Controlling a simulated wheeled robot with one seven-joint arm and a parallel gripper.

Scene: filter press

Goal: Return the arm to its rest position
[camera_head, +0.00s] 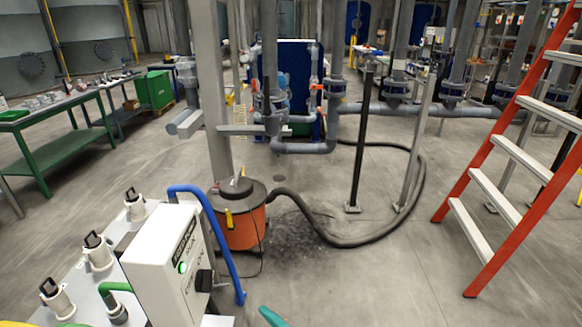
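My gripper and my arm do not show clearly in the head view. A small teal piece (271,317) pokes up at the bottom edge, cut off by the frame. I cannot tell what it belongs to. Nothing else in view looks like gripper fingers, so open or shut cannot be seen.
A white control box (165,262) with a green light stands at lower left beside valve fittings. A blue curved bar (222,250) rises next to it. An orange vacuum (240,215) with a black hose (345,243) sits centre. A red ladder (525,130) leans right.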

